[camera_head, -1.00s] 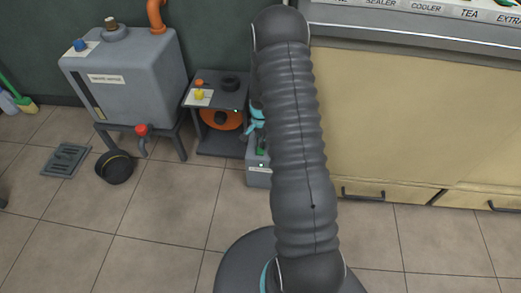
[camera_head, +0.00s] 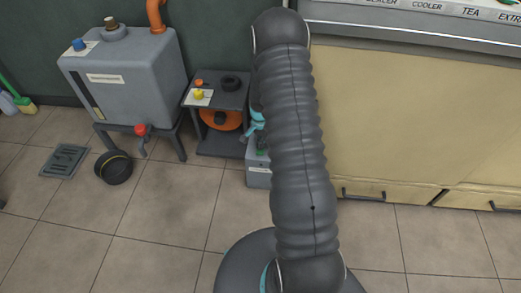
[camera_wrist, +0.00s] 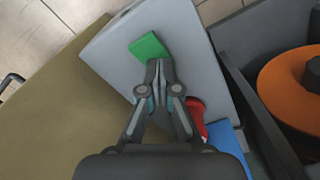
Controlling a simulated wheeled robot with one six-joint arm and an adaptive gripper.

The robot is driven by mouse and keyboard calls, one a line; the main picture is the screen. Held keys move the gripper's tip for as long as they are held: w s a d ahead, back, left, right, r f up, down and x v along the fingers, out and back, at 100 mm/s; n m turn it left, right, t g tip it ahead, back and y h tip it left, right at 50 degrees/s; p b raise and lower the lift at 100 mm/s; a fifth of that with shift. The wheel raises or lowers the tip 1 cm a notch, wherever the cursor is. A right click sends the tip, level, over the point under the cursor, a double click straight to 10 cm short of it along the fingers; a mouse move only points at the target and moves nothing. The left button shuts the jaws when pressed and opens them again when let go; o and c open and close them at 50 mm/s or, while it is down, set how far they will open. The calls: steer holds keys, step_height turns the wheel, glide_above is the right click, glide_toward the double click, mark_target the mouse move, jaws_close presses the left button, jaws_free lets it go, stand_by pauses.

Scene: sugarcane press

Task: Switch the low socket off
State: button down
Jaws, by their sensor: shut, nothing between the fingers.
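The low socket is a pale grey box (camera_wrist: 115,52) in the wrist view, with a green rectangular piece (camera_wrist: 148,46) on its face. A red part (camera_wrist: 196,113) and a blue part (camera_wrist: 228,142) show at its lower right, partly behind my gripper. My gripper (camera_wrist: 159,68) is shut and empty, its tips at the lower edge of the green piece. I cannot tell whether they touch it. In the head view the grey box (camera_head: 257,176) stands low beside the dark stand, partly hidden by my arm.
The dark stand (camera_head: 218,90) with an orange reel (camera_head: 222,119) is close on the box's left in the head view. A beige cabinet (camera_head: 400,120) is on the right. A grey tank (camera_head: 125,75) and a black pan (camera_head: 113,168) are further left. The floor in front is clear.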

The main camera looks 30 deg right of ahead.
steer(key=shift+r+p, duration=1.8)
steer(key=shift+r, duration=1.7)
